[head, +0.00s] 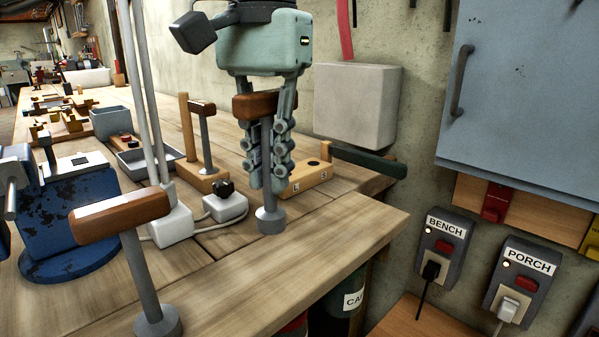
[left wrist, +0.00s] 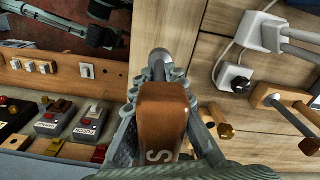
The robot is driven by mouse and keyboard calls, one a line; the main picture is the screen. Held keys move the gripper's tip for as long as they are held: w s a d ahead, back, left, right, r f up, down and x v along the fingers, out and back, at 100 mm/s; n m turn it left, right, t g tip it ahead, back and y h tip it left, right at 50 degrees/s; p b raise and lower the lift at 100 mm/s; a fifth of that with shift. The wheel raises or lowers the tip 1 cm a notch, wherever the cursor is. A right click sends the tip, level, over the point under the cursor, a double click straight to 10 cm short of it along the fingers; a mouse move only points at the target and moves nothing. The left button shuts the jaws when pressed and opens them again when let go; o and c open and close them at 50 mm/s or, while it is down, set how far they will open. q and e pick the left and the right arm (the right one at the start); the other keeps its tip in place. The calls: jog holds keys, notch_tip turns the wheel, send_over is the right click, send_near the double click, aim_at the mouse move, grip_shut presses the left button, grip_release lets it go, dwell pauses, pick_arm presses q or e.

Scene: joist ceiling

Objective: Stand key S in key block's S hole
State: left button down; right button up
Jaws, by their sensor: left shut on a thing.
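My left gripper (head: 266,182) is shut on key S, its fingers on both sides of the grey shaft. Key S has a brown handle (head: 268,104) high between the fingers and a round grey foot (head: 270,222) below them. The letter S shows on the handle in the left wrist view (left wrist: 160,110). The key is about upright over the bench; I cannot tell whether its foot touches. My right gripper is not seen.
Another brown-handled key (head: 125,214) stands at the front left. A further handled key (head: 203,125) stands by a wooden post. A dark green bar (head: 368,162) lies right of the block. The bench's front right is clear.

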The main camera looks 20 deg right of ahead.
aim_at(266, 91)
pick_arm(q)
jog(key=shift+r, duration=4.7)
jog(key=shift+r, duration=2.5)
